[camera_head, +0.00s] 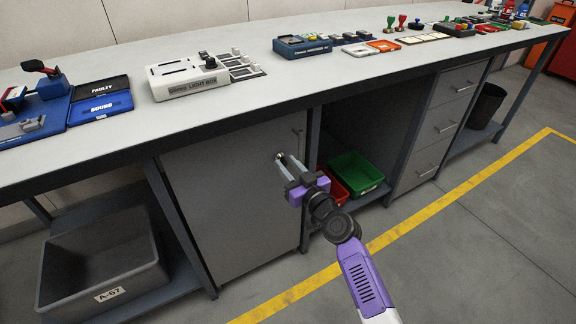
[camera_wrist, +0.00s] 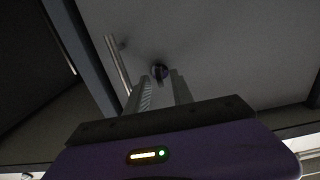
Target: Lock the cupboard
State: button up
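The cupboard (camera_head: 225,205) is a grey door under the workbench, and it looks closed. A small dark round lock (camera_wrist: 160,71) shows on the door in the wrist view, with something thin at its middle, perhaps a key. A vertical bar handle (camera_wrist: 117,62) stands left of the lock; it shows faintly in the head view (camera_head: 297,134) near the door's upper right. My gripper (camera_head: 284,164) points at the door's right part. Its two fingers (camera_wrist: 162,86) are apart, one on each side below the lock, with a gap between them. Contact with the lock cannot be told.
Right of the door is an open bay with a red bin (camera_head: 333,186) and a green bin (camera_head: 356,174), then drawers (camera_head: 440,125). A grey crate (camera_head: 100,270) sits at lower left. The bench edge (camera_head: 230,124) runs above my gripper. The floor in front is clear.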

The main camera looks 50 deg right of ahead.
grip_shut()
jog(key=shift+m, duration=0.3)
jog(key=m, duration=0.8)
jog(key=m+p, duration=0.1)
jog(key=m, duration=0.8)
jog(key=shift+d+f, duration=0.15)
jog(key=shift+f, duration=0.05)
jog(key=shift+m, duration=0.3)
grip_release()
